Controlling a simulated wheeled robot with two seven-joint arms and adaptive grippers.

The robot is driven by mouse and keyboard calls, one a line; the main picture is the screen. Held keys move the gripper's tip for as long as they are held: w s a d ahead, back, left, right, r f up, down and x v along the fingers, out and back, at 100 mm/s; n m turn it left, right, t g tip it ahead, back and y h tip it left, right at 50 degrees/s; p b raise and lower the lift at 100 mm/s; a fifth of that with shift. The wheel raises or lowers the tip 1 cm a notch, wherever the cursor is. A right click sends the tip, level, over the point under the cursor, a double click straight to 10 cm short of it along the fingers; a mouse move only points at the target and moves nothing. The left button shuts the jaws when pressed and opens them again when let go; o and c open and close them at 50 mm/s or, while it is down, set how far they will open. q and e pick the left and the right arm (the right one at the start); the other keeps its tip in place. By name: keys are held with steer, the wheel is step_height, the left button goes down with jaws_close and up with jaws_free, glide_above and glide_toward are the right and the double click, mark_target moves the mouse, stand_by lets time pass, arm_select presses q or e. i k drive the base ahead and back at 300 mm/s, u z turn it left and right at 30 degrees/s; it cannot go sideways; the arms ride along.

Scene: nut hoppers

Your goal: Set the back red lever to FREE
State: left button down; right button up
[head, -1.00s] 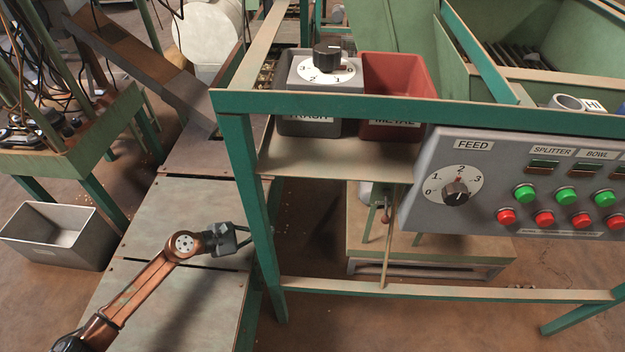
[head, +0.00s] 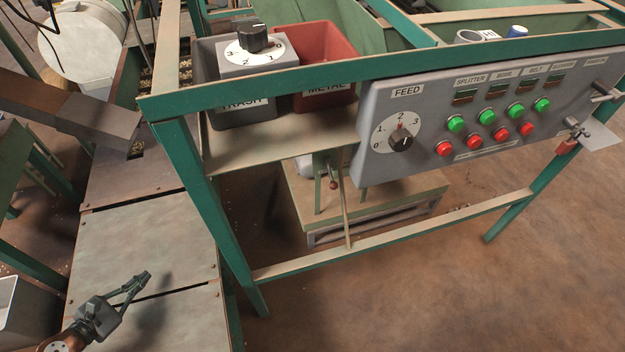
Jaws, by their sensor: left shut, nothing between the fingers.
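My left gripper (head: 145,275) is at the lower left in the head view, shut and empty, above the flat grey-green panels (head: 150,250). It is apart from the green frame. No lever marked FREE can be made out. A small reddish knob (head: 333,184) on a thin stem shows under the shelf, behind the frame; I cannot tell whether it is the back red lever. A small red part (head: 566,146) hangs by metal fittings at the right end of the control panel; I cannot tell what it is. My right gripper is not in view.
The green frame (head: 215,215) stands between the gripper and the low table (head: 400,208). The grey control panel (head: 370,165) has a FEED dial (head: 402,142) and several buttons. A grey TRASH bin (head: 240,115) and red METAL bin (head: 325,93) sit on the shelf. Floor at lower right is clear.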

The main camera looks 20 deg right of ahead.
mark_target(333, 185)
steer(key=i, duration=0.4)
steer(key=z, duration=1.25)
